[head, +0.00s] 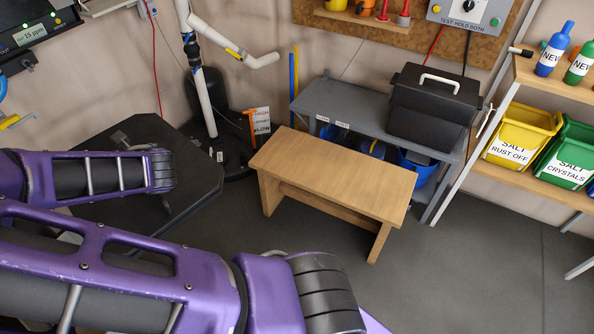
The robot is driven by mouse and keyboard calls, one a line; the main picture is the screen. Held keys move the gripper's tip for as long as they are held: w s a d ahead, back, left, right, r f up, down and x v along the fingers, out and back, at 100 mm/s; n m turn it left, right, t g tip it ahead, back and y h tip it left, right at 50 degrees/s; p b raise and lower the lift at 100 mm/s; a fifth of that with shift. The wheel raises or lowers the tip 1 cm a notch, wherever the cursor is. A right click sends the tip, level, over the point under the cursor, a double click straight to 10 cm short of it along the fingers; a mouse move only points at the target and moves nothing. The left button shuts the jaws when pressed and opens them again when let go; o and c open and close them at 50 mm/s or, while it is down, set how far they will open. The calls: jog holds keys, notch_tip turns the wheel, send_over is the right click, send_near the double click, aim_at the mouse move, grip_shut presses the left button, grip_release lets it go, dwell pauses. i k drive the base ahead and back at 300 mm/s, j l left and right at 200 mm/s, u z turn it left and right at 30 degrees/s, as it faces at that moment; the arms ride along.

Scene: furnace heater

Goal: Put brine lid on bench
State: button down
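A wide dark plate with cut corners (188,189) is at the left; it looks like the brine lid, with a small raised handle-like part near its far edge. My purple arm covers its near left part, so I cannot tell what it rests on or whether it is held. The light wooden bench (335,172) stands in the middle with a bare top. My arm reaches in from the left and lower left. My gripper's fingers do not show.
A grey metal table (345,102) behind the bench carries a black box with a white handle (433,105). A shelf at the right holds yellow (522,127) and green bins (570,145). A white pipe (203,100) stands behind the plate. Floor (470,270) is clear at lower right.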

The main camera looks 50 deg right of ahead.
aim_at(328, 165)
jog(key=k+z, duration=0.15)
jog(key=z, duration=0.15)
jog(key=k+z, duration=0.15)
jog(key=z, duration=1.25)
jog(key=i+j+z, duration=0.1)
jog(key=i, duration=0.4)
jog(key=i+j+z, duration=0.15)
jog(key=i, duration=0.3)
jog(key=j, duration=0.05)
